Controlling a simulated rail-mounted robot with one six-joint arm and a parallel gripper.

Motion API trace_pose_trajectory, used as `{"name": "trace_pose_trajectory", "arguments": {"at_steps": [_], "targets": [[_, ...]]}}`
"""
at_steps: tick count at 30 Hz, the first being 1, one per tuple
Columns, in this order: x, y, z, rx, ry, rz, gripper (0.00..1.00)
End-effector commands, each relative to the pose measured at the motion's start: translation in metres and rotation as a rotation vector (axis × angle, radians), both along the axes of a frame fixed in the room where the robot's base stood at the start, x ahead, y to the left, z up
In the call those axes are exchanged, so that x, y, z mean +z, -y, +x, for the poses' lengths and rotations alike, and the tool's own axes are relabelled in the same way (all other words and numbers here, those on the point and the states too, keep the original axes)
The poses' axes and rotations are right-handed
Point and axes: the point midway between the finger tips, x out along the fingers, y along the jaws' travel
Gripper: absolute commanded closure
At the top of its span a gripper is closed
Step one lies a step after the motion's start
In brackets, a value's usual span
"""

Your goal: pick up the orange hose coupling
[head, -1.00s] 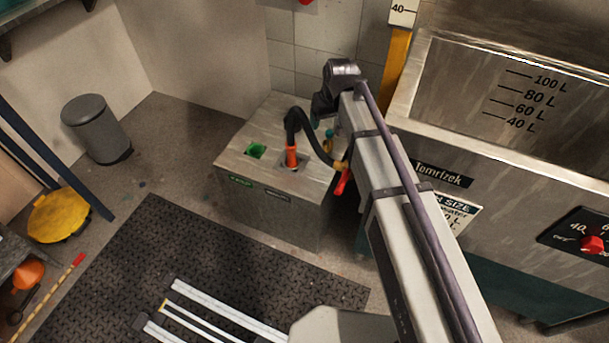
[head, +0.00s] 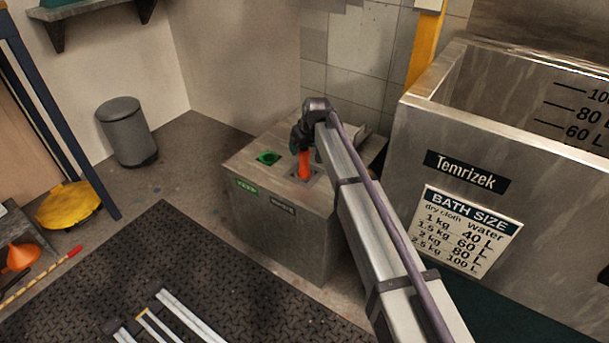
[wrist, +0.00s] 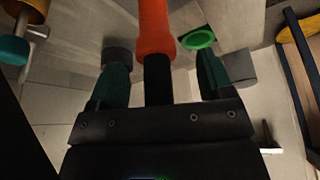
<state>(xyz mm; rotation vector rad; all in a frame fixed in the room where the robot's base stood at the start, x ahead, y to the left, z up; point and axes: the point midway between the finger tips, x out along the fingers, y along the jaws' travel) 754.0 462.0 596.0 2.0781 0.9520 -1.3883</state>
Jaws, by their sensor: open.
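The orange hose coupling (head: 305,164) stands upright at the right-hand socket on top of the metal box (head: 245,160). In the wrist view the coupling (wrist: 153,28) runs up from a black hose end (wrist: 158,78). My gripper (wrist: 162,62) is open, with its two dark teal fingers apart on either side of the hose. The hose passes between them, and neither finger appears to touch it.
A green socket (head: 268,158) lies left of the coupling. A steel bath (head: 450,150) stands close on the right of my arm. A brass and teal fitting (wrist: 20,40) is near in the wrist view. A grey bin (head: 127,132) stands far left, with open floor between.

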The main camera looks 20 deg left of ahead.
Motion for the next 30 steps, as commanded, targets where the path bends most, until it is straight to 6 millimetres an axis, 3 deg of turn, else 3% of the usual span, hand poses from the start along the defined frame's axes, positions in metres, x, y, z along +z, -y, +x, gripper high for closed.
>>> {"name": "trace_pose_trajectory", "arguments": {"at_steps": [9, 16, 30], "targets": [[-0.049, -0.012, 0.015, 0.000, 0.000, 0.000, 0.26], [-0.045, -0.013, 0.016, -0.001, 0.000, 0.000, 0.26], [-0.045, -0.013, 0.016, -0.001, 0.000, 0.000, 0.70]]}}
